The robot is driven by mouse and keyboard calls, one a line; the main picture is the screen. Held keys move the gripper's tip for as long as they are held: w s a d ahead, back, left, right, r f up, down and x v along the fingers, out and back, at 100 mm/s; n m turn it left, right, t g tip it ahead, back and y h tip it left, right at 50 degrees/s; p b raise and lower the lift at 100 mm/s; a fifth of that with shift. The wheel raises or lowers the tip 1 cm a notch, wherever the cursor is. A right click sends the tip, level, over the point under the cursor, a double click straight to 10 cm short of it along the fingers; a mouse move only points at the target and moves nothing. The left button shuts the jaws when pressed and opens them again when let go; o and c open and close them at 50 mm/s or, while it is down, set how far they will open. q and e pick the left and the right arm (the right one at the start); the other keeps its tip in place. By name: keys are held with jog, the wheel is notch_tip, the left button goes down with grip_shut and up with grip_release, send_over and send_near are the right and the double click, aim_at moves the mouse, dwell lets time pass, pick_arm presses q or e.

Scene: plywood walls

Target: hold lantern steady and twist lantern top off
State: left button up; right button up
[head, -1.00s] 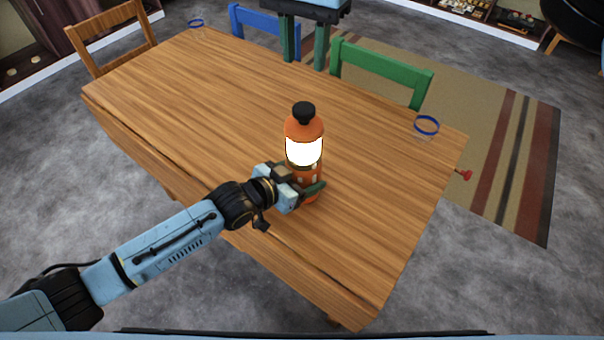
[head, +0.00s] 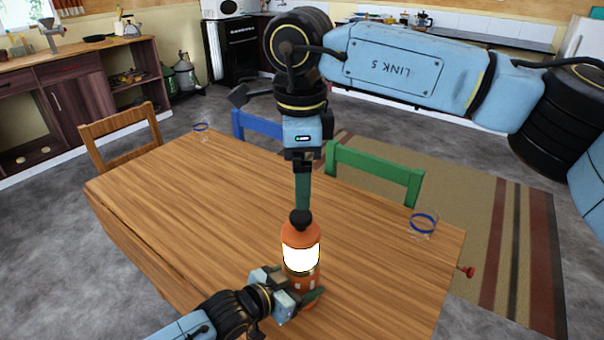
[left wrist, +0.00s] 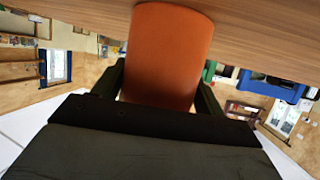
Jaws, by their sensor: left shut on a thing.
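The lantern (head: 301,257) stands upright on the wooden table, with an orange body, a bright white glowing band and a black knob top (head: 300,218). My left gripper (head: 306,296) is shut on its lower body from the left. In the left wrist view the orange lantern body (left wrist: 167,55) lies between the two dark fingers. My right gripper (head: 303,188) points down, its green fingertips at or just behind the black top. I see its fingers edge-on, so I cannot tell whether they are open or touch the top.
The table (head: 200,205) is mostly bare. A blue-rimmed glass (head: 424,225) stands at its right side, another (head: 201,130) at the far left corner. Wooden (head: 120,137), blue (head: 256,125) and green (head: 375,172) chairs stand around it. A small red thing (head: 466,271) shows at the right edge.

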aim_at(301, 215)
jog(key=m, duration=0.3)
jog(key=shift+s+f+m, duration=0.1)
jog(key=shift+f+m, duration=0.05)
jog(key=shift+m, duration=0.25)
jog(key=m, duration=0.5)
jog(key=shift+s+f+t, duration=0.1)
jog(key=shift+t, duration=0.2)
jog(key=m, duration=0.3)
jog(key=shift+m, duration=0.4)
jog(key=m, duration=0.3)
jog(key=shift+s+d+f+m, duration=0.1)
jog(key=shift+m, duration=0.3)
jog(key=shift+f, duration=0.45)
jog(key=f, duration=0.3)
jog(key=w+f, duration=0.1)
jog(key=f, duration=0.7)
jog(key=shift+w, duration=0.2)
